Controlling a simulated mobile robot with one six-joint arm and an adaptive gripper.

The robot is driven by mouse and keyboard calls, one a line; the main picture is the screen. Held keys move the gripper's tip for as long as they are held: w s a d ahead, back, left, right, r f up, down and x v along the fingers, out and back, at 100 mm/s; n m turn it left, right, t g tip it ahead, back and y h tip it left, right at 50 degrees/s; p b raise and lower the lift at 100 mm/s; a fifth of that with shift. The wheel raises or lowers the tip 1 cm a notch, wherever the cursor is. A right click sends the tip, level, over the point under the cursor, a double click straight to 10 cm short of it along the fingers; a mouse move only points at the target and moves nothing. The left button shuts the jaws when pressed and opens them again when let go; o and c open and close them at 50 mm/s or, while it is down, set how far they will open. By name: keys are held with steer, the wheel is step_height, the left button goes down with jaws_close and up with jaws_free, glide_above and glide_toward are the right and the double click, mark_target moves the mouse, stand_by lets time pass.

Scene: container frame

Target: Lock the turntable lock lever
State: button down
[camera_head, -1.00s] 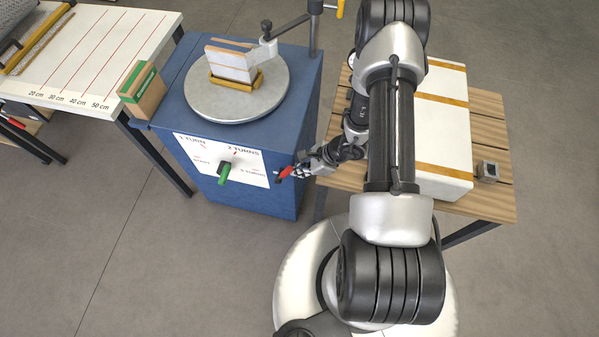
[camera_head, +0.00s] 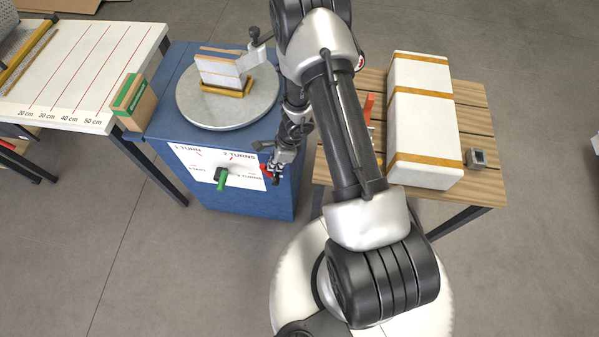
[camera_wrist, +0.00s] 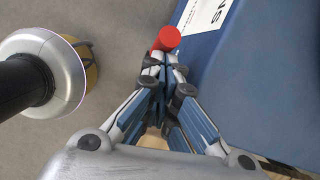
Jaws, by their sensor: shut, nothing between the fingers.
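The blue turntable cabinet (camera_head: 240,204) carries a round grey turntable (camera_head: 227,112) on top. The red lock lever (camera_head: 265,170) is on its front, at the right edge of the white panel. It appears to point up and slightly left. My gripper (camera_head: 272,170) is at the lever's right side in the head view and partly covers its base. In the wrist view my gripper (camera_wrist: 163,58) is shut and empty, and the round red end of the lever (camera_wrist: 168,39) shows just past the fingertips. I cannot tell whether they touch.
A green crank handle (camera_head: 221,179) sticks out of the panel left of the lever. A clamped white block (camera_head: 219,72) stands on the turntable. A wooden table (camera_head: 480,115) with a long white box (camera_head: 422,120) stands to the right, and a marked white table (camera_head: 85,60) to the left.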

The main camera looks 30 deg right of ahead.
steer(key=shift+w+a, duration=0.45)
steer(key=shift+a, duration=0.1)
steer(key=shift+w+a+r, duration=0.1)
steer(key=w+p+v, duration=0.1)
steer(key=p+v, duration=0.5)
steer(key=v, duration=0.5)
steer(key=shift+a+r, duration=0.2)
steer(key=shift+r, duration=0.1)
stand_by(0.4)
